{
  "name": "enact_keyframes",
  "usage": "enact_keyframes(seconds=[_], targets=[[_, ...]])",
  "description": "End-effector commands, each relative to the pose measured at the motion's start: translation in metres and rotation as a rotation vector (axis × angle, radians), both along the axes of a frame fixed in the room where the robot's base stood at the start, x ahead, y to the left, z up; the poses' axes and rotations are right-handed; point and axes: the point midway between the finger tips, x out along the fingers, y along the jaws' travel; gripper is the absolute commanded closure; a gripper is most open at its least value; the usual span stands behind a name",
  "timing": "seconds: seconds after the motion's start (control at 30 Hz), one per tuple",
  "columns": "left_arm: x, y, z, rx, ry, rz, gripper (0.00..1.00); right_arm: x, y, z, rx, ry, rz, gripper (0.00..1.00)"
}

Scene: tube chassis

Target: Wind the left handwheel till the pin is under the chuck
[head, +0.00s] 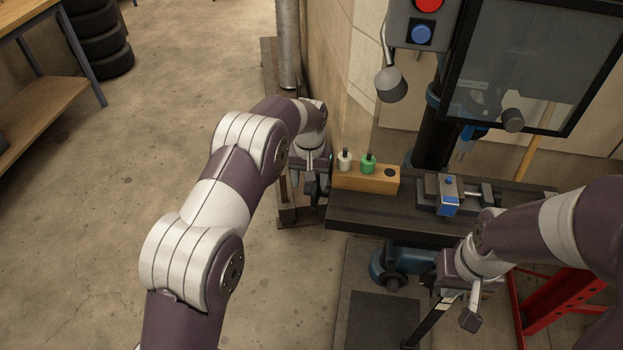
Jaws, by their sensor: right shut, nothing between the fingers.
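My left gripper (312,184) is at the left end of the dark machine table (350,216). The left handwheel is mostly hidden behind this gripper, so I cannot tell its grip or whether its fingers are open. A drill press chuck (465,147) hangs over the table at the back. A grey and blue vise (447,196) sits on the table below and in front of the chuck. I cannot make out the pin. My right gripper (468,312) is shut and empty, pointing down in front of the table.
A wooden block (350,181) with a white-topped piece (345,160) and a green piece (368,163) stands on the table's left part. A clear guard (535,65) hangs at the upper right. A red stand (560,308) is at the lower right. Open floor lies left.

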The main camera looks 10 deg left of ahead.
Motion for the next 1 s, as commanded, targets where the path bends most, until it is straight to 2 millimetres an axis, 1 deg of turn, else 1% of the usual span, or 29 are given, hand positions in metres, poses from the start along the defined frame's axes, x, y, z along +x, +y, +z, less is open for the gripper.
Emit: enact_keyframes(seconds=[0.27, 0.37, 0.47, 0.5, 0.6, 0.7, 0.83, 0.9, 1.0], targets=[[-0.001, -0.001, -0.001, -0.001, 0.002, -0.001, 0.38, 0.000, 0.000, 0.000, 0.000, 0.000, 0.000, 1.00], [-0.001, -0.002, 0.004, -0.001, 0.001, -0.001, 0.38, 0.000, 0.000, 0.003, 0.000, 0.000, 0.000, 1.00], [-0.001, -0.002, 0.024, -0.001, 0.000, -0.001, 0.38, 0.000, 0.000, 0.011, 0.000, 0.000, 0.000, 1.00], [-0.001, -0.002, 0.035, -0.001, 0.000, -0.001, 0.38, 0.000, 0.000, 0.016, 0.000, 0.000, 0.000, 1.00], [-0.002, -0.001, 0.069, -0.001, 0.002, -0.001, 0.38, 0.000, 0.000, 0.044, 0.000, 0.000, 0.000, 1.00], [-0.002, -0.001, 0.097, 0.000, 0.002, -0.001, 0.38, 0.000, 0.000, 0.065, 0.000, -0.001, 0.000, 1.00], [-0.003, -0.001, 0.119, 0.000, 0.003, 0.000, 0.38, 0.000, 0.000, 0.084, 0.000, -0.001, 0.000, 1.00], [-0.003, -0.001, 0.125, 0.000, 0.003, 0.000, 0.38, 0.000, 0.000, 0.088, 0.000, -0.001, 0.000, 1.00], [-0.004, -0.001, 0.127, 0.001, 0.004, 0.000, 0.38, 0.000, 0.000, 0.090, 0.000, 0.000, 0.000, 1.00]])
